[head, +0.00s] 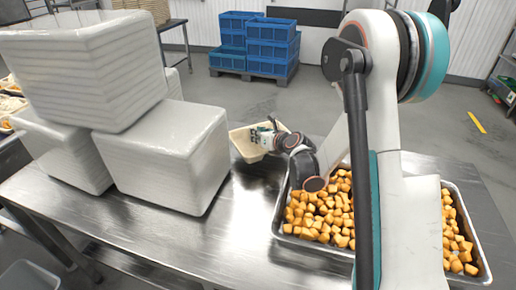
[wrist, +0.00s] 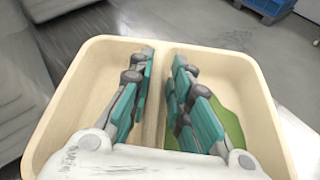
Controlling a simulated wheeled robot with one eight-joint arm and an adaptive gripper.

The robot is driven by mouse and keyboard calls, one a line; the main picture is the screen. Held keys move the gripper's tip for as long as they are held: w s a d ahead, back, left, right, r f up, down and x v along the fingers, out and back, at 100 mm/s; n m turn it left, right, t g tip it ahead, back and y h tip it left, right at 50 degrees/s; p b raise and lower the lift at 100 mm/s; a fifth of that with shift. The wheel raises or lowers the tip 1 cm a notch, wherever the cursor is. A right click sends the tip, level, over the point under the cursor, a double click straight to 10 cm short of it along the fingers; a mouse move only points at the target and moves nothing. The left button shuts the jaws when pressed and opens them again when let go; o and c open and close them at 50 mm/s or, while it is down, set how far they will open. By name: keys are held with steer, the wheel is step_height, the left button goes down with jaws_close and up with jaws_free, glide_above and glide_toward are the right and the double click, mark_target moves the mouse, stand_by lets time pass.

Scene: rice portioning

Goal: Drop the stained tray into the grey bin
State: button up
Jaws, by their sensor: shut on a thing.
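The stained tray (head: 240,143) is cream, with two compartments, and is held tilted near the far edge of the steel table in the head view. In the wrist view the tray (wrist: 92,85) fills most of the picture, with a green stain (wrist: 229,124) in its right compartment. My gripper (wrist: 164,62) is shut on the tray's middle divider, one finger on each side. It also shows in the head view (head: 268,138). A grey bin (head: 28,276), partly cut off, stands on the floor at the lower left.
Large wrapped white blocks (head: 165,155) are stacked on the left of the table (head: 225,235). A metal pan (head: 283,238) of orange cubes sits at the right, partly behind my arm. Blue crates (head: 272,50) stand on the floor at the back.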

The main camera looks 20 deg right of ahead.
step_height(320, 180, down, 4)
steer(key=shift+f+b, duration=0.25)
steer(key=shift+b, duration=0.7)
steer(key=shift+r, duration=0.1)
steer(key=o, duration=0.8)
steer(key=shift+o, duration=0.2)
